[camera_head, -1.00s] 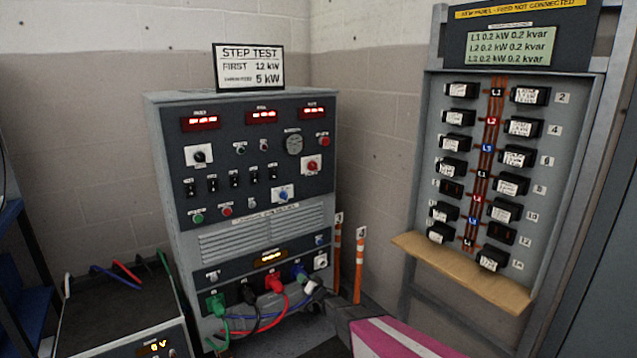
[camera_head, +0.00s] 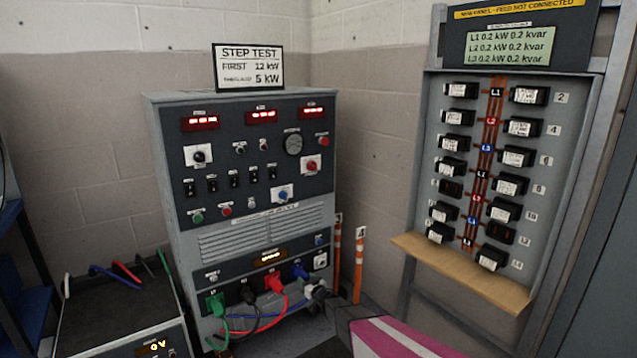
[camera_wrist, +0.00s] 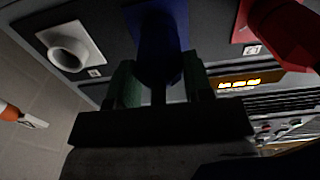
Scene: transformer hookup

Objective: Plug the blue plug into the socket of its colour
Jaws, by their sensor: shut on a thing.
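The blue plug (camera_wrist: 158,62) is between the two fingers of my gripper (camera_wrist: 160,85) in the wrist view, lined up with the blue socket plate (camera_wrist: 138,18). It meets the plate there; how deep it sits is hidden. In the head view, the blue socket area (camera_head: 298,270) is at the lower right of the grey cabinet, and my gripper (camera_head: 316,291) is just in front of it, partly hiding the plug. My gripper is shut on the plug.
A red plug (camera_head: 274,283) sits beside the blue socket, with black (camera_head: 248,293) and green (camera_head: 215,304) plugs further left. An empty white socket (camera_head: 320,260) is on the right. Loose cables hang below. Striped posts (camera_head: 359,265) stand right of the cabinet.

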